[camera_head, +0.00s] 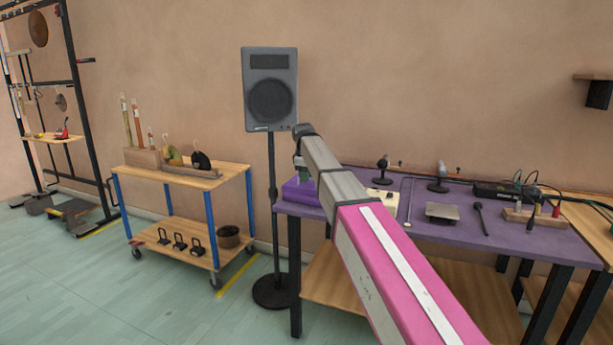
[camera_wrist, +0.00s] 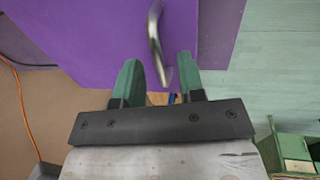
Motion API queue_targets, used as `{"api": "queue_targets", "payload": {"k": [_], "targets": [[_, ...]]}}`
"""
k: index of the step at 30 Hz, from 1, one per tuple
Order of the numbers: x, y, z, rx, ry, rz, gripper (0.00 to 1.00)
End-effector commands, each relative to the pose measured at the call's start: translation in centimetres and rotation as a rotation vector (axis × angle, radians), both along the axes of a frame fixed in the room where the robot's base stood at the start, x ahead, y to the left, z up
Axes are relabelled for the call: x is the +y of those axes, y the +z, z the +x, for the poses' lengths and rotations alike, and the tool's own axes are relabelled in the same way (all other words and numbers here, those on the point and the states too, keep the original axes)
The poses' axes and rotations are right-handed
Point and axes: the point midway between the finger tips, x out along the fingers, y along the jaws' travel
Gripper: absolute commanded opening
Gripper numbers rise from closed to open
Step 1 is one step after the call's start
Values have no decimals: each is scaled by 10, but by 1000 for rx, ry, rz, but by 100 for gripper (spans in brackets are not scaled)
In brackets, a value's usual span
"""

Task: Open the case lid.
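The case is a bright purple box (camera_head: 299,191) at the left end of the purple table, partly hidden behind my arm in the head view. Its purple surface (camera_wrist: 85,40) fills much of the upper wrist view. A curved silver handle (camera_wrist: 154,35) stands out from that surface. My gripper (camera_wrist: 160,75) has two green fingers, set apart, and the near end of the handle shows between them. I see a gap on each side, and cannot tell whether either finger touches it. In the head view my gripper (camera_head: 303,170) is just over the case, mostly hidden. The lid looks closed.
The table (camera_head: 465,236) also holds a cream box (camera_head: 384,201), microphones, a grey plate (camera_head: 443,212) and cables to the right. A speaker (camera_head: 270,90) on a stand is close behind my arm. A wooden trolley (camera_head: 190,177) stands left, with open floor in front.

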Motion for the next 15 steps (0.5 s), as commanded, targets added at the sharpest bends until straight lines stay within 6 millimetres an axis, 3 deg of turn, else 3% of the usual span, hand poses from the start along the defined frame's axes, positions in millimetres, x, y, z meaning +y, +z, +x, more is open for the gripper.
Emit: {"api": "queue_targets", "payload": {"k": [1,2,3,5,15], "targets": [[0,0,0,0,0,0,36],[0,0,0,0,0,0,30],[0,0,0,0,0,0,17],[0,0,0,0,0,0,0],[0,5,2,0,0,0,0]]}}
